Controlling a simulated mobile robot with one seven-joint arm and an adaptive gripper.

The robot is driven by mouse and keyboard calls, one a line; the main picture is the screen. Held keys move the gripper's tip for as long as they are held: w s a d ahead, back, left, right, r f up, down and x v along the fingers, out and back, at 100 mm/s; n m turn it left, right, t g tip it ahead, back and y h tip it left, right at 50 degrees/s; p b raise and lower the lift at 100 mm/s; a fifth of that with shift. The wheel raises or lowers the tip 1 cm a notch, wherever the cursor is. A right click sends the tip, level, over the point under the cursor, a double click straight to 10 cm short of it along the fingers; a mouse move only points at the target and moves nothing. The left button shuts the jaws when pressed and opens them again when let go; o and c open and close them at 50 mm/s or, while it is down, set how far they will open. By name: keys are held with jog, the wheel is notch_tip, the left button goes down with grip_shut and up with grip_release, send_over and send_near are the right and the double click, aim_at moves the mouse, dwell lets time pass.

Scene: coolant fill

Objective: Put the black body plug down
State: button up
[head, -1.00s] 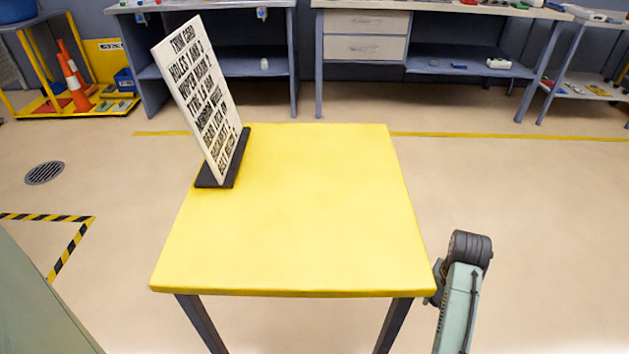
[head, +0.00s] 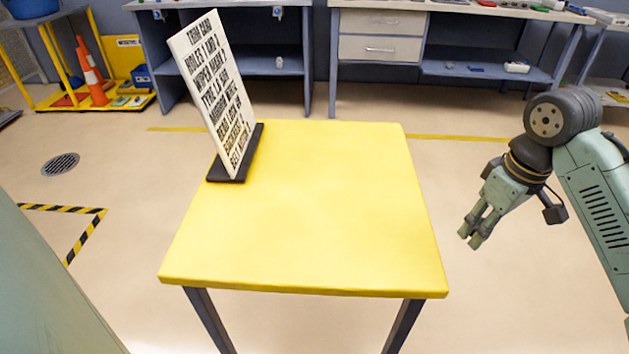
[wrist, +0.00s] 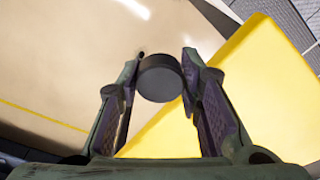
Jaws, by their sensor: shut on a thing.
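The black body plug (wrist: 160,78) is a dark round disc between my gripper's two fingers in the wrist view. My gripper (wrist: 162,90) is shut on it. In the head view my gripper (head: 470,238) hangs to the right of the yellow table (head: 310,220), off its right edge, with fingers pointing down and left. The plug cannot be made out in the head view. The yellow table also shows in the wrist view (wrist: 245,90), behind and to the right of the plug.
A white text card (head: 212,90) stands tilted in a black base (head: 236,155) at the table's far left. The rest of the tabletop is bare. Workbenches (head: 385,48) line the back wall. Orange cones (head: 92,80) stand at the far left.

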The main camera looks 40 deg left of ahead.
jog(key=s+d+r+n, duration=0.2)
jog(key=s+r+n, duration=0.15)
jog(key=s, duration=0.75)
jog(key=n+p, duration=0.1)
jog(key=p, duration=0.1)
send_over(378, 245)
jog(key=shift+d+f+g, duration=0.25)
jog(key=shift+f+g, duration=0.05)
jog(key=shift+f, duration=0.45)
jog(key=shift+f+p, duration=0.4)
jog(key=shift+f, duration=1.4)
jog(key=shift+f, duration=0.15)
jog(key=o, duration=0.9)
jog(key=r, duration=0.4)
jog(key=d+r, duration=0.1)
jog(key=r, duration=0.7)
jog(key=shift+d+r+b, duration=0.15)
jog(key=shift+d+b, duration=0.05)
jog(key=shift+b, duration=0.15)
